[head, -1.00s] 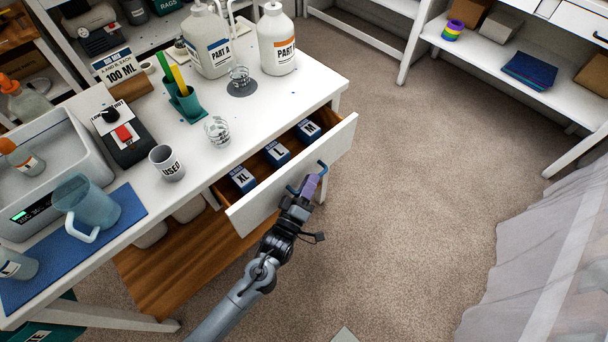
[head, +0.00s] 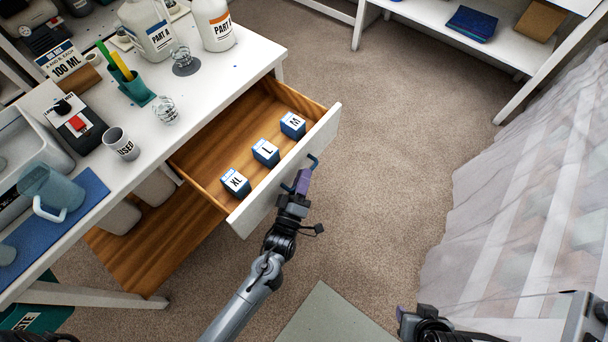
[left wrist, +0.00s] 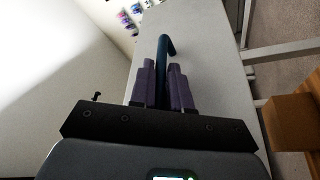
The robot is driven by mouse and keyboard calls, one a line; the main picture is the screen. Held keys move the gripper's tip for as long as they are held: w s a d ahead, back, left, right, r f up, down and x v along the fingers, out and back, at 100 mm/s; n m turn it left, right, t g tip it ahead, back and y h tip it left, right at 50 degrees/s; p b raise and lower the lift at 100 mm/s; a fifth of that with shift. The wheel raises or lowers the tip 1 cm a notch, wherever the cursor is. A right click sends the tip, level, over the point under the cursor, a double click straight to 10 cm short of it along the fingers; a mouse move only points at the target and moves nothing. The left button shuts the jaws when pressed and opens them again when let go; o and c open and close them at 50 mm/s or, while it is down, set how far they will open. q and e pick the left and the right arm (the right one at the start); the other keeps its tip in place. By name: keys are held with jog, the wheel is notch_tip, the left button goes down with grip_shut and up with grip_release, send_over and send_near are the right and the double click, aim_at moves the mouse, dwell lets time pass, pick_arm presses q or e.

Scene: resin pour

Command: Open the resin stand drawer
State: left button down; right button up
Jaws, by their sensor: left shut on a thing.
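The resin stand drawer (head: 285,178) is pulled well out of the white stand (head: 222,97) in the head view, and its wooden floor shows. Three blue boxes marked XL (head: 235,183), L (head: 266,152) and M (head: 293,124) lie in it near the front. My left gripper (head: 303,181) is shut on the blue drawer handle (head: 313,161) at the drawer's front face. In the left wrist view the purple fingers (left wrist: 165,85) close around the handle (left wrist: 166,47). My right gripper (head: 401,312) shows only partly at the lower right, and its jaws are unclear.
On the stand top are a USED cup (head: 122,143), clear cups (head: 165,110), Part A (head: 147,32) and Part B (head: 214,27) jugs, and a blue pitcher (head: 50,190). The carpet (head: 400,150) right of the drawer is clear. A pale curtain (head: 530,200) hangs at the right.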

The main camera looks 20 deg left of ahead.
pick_arm(q)
jog(key=c, duration=1.4)
grip_release()
jog(key=shift+c, duration=0.2)
jog(key=shift+s, duration=0.1)
jog(key=p+v, duration=0.1)
jog(key=v, duration=0.9)
jog(key=shift+s+p, duration=0.3)
jog(key=shift+a, duration=0.1)
